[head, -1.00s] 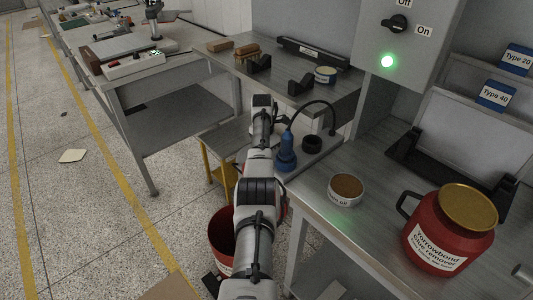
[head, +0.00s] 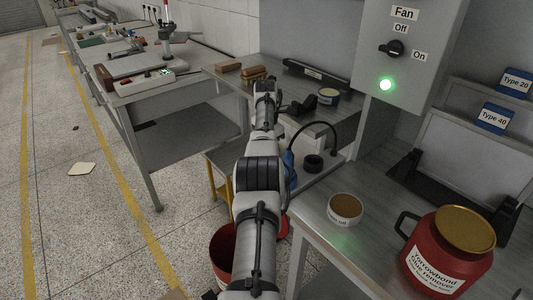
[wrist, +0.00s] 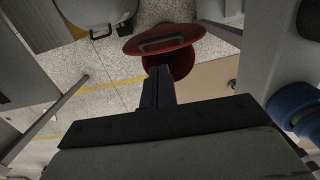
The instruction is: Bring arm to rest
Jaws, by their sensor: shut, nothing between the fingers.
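My arm, white and grey with dark joints, reaches forward through the middle of the head view.
A red bucket (head: 222,258) stands on the floor left of my arm. A blue tool (head: 289,166) is right of the arm. The right bench holds a round tin (head: 345,209) and a red glue remover jar (head: 449,252).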

